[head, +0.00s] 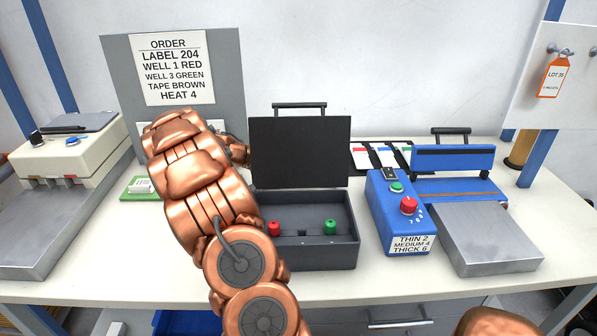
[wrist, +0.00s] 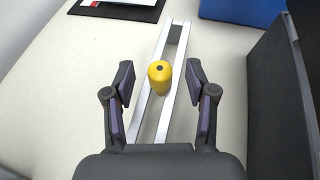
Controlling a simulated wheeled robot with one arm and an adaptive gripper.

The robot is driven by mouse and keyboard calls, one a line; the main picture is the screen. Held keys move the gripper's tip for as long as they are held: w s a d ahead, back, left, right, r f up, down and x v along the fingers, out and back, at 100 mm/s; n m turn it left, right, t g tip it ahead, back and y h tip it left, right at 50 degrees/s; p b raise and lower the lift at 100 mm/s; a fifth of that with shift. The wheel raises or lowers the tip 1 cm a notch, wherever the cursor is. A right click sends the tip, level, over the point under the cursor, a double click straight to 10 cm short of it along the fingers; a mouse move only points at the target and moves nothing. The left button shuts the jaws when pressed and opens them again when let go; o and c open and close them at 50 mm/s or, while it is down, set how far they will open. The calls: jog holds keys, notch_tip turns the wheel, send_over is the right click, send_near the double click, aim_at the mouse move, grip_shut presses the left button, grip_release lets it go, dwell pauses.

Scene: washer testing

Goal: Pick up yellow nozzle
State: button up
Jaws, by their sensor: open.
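In the wrist view, the yellow nozzle (wrist: 159,76) stands upright on a pale metal rail (wrist: 176,37). It lies between and a little beyond my gripper's open fingers (wrist: 161,88), with space on both sides. Nothing is held. In the head view my copper-coloured arm covers the area left of the dark case, and the nozzle and most of my gripper are hidden behind it.
An open dark case (head: 305,255) holds a red piece (head: 274,229) and a green piece (head: 330,227). A blue control box (head: 392,215) and a blue sealer (head: 455,160) stand to the right. In the wrist view, a dark panel (wrist: 268,90) rises close right of my gripper.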

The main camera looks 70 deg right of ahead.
jog(key=shift+x, duration=0.9)
grip_shut()
